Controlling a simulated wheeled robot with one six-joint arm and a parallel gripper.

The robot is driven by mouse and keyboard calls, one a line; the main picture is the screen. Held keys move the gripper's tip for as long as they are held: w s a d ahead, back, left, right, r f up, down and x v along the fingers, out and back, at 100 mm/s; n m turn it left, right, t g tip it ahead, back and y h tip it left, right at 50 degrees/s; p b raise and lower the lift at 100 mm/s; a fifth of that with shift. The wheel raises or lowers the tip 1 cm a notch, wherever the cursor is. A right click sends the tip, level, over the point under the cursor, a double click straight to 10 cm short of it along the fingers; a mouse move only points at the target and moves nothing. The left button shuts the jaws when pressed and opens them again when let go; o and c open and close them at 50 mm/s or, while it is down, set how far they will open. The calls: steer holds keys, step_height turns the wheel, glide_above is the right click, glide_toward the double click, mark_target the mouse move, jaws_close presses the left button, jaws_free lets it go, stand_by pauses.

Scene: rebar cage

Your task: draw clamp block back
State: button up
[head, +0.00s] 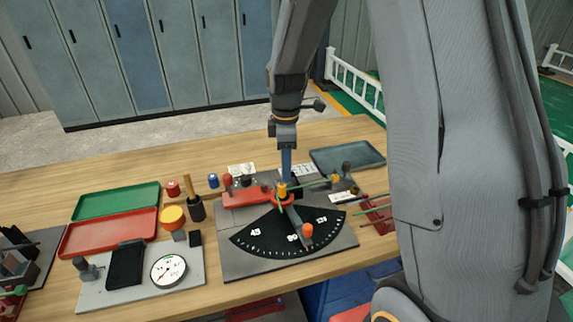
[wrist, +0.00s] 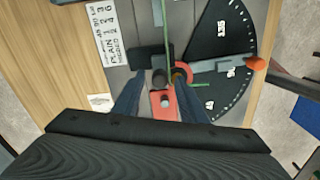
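The bending fixture's grey base plate (head: 235,262) carries a black angle dial (head: 265,236), which also shows in the wrist view (wrist: 212,40). A dark block (wrist: 147,57) with a round black knob (wrist: 159,77) sits beside a thin green rod (wrist: 168,25); I take it for the clamp block, but cannot be sure. A red piece (wrist: 163,103) with a grey bolt lies just nearer. My gripper (head: 286,176) points down over the fixture. In the wrist view its two dark blue fingers (wrist: 158,90) stand apart, either side of the knob and red piece. Contact cannot be told.
A grey swing arm with an orange knob (head: 307,230) lies across the dial. Left of the fixture stand a dial gauge (head: 168,271), a red tray (head: 108,234) and a green tray (head: 116,200). A grey tray (head: 346,158) lies behind right. The wooden tabletop (head: 40,205) is partly clear.

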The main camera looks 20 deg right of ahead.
steer(key=shift+c, duration=0.2)
jaws_close()
steer(key=w, duration=0.2)
steer(key=shift+w+r, duration=0.1)
steer(key=shift+w, duration=0.2)
steer(key=shift+o, duration=0.2)
jaws_free()
step_height(320, 180, up, 8)
steer(key=b, duration=0.2)
